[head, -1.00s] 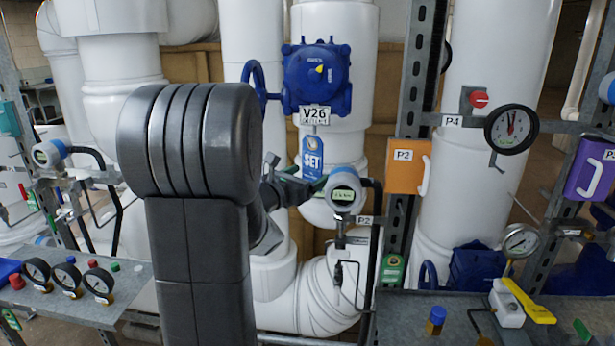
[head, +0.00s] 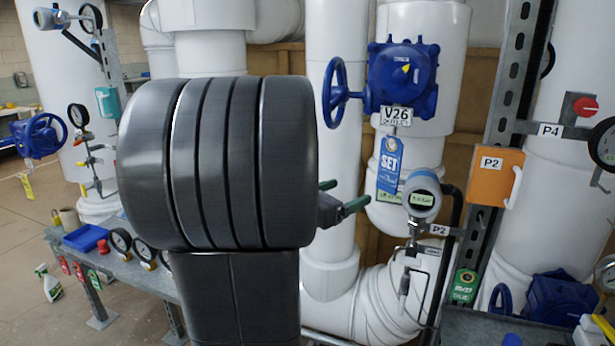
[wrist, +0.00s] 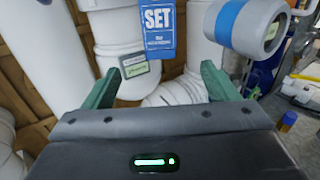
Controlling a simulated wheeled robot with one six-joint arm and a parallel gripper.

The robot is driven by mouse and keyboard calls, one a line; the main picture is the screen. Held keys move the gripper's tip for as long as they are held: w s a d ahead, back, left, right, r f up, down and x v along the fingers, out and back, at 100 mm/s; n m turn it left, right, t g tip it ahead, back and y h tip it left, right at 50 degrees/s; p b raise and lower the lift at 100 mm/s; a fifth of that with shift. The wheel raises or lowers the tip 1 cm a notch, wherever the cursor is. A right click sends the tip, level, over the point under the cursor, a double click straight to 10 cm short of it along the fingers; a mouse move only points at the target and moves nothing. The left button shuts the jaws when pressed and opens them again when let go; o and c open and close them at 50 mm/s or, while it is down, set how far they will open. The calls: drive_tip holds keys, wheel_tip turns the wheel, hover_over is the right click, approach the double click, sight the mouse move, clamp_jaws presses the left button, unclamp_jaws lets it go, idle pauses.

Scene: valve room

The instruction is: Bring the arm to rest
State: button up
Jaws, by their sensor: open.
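My gripper (head: 343,195) shows in the head view just right of my dark arm, with two green fingers spread apart. In the wrist view the gripper (wrist: 160,88) is open, and nothing is between its fingers. A blue SET tag (head: 390,165) hangs under the V26 plate (head: 396,116) on the blue valve (head: 402,78), to the right of the gripper. The SET tag (wrist: 158,28) shows ahead of the fingers in the wrist view. My arm hides part of the pipes behind it.
A round gauge (head: 421,195) stands right of the gripper, near an orange P2 box (head: 496,176). A blue handwheel (head: 337,87) is above the gripper. A bench with a blue tray (head: 86,238) and dial gauges is at left. Open floor shows at far left.

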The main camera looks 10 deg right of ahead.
sight(388, 175)
drive_tip(key=p+x, duration=0.2)
drive_tip(key=x, duration=1.1)
drive_tip(key=shift+w+d, duration=0.1)
drive_tip(key=shift+d, duration=0.2)
drive_tip(key=shift+d+r+p, duration=0.1)
drive_tip(key=shift+p, duration=0.2)
drive_tip(key=shift+r, duration=0.1)
drive_tip(key=shift+f, duration=0.25)
